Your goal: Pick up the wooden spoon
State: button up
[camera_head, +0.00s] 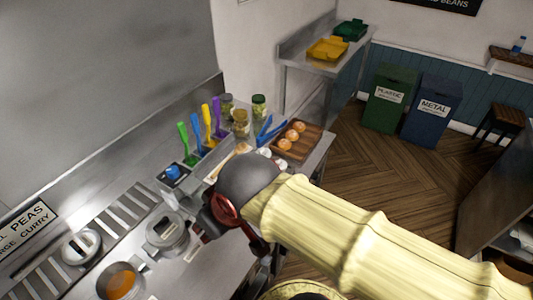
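A pale, wood-coloured long shape (240,149), possibly the wooden spoon, lies on the counter just behind my arm's dark wrist. My arm hides part of that area, so I cannot be sure of its outline. My gripper (222,224), dark with red parts, is over the counter's front part, in front of and below that shape in the picture. Its fingertips are not clear, and I cannot tell whether it is open or holds anything.
Coloured utensils (206,122) stand upright in holders near jars (241,122). A wooden board with round brown items (283,144) is at the counter's far end. Lidded pots (168,234) and an orange-filled pot (119,281) stand near left. Floor (390,175) to the right is clear.

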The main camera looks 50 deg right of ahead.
aim_at(241, 148)
jog(key=z, duration=0.9)
jog(key=u, duration=1.75)
jog(key=k+l, duration=0.1)
jog(key=l, duration=0.5)
jog(key=k+l, duration=0.1)
jog(key=l, duration=0.55)
jog(key=l+z, duration=0.1)
jog(key=l, duration=0.5)
jog(key=k, duration=0.05)
